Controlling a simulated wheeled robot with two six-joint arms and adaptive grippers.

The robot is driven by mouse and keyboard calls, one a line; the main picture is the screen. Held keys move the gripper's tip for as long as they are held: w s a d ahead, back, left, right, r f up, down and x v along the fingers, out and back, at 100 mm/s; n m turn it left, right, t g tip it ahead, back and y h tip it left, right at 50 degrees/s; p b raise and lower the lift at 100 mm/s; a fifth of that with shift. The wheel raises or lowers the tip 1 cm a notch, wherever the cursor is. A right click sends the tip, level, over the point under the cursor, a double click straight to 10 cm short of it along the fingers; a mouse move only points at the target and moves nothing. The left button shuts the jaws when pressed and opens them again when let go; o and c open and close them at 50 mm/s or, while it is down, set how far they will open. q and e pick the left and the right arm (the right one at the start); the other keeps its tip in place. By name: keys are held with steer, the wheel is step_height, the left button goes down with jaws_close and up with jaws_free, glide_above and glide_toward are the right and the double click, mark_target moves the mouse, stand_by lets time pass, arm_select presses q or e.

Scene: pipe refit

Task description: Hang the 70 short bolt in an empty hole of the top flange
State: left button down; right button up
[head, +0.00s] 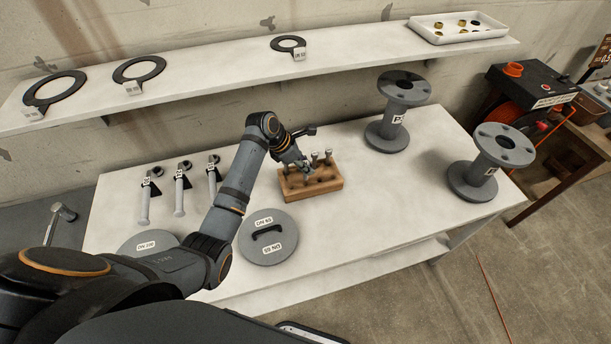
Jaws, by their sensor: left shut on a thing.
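My left gripper (303,167) reaches down to a wooden block (322,188) on the white bench. It is shut on a bolt at the block's left part; the fingers hide most of that bolt, and its size cannot be read. Other bolts (328,156) stand upright in the block just right of the fingers. Two grey flanged pipe pieces stand upright to the right: one at the back with its top flange (388,83), one nearer the right edge with its top flange (487,146). Dark holes show in both top flanges. My right gripper is not in view.
A round grey cover with a handle (255,248) lies in front of the block. A shelf (215,75) with gaskets and a white tray (485,36) runs behind. Bare bench separates block and pipe pieces.

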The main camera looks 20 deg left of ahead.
arm_select(q)
step_height(320, 180, up, 3)
steer(key=shift+r, duration=0.2)
steer(key=shift+r+p, duration=2.55)
steer(key=shift+p, duration=1)
steer(key=shift+f, duration=0.1)
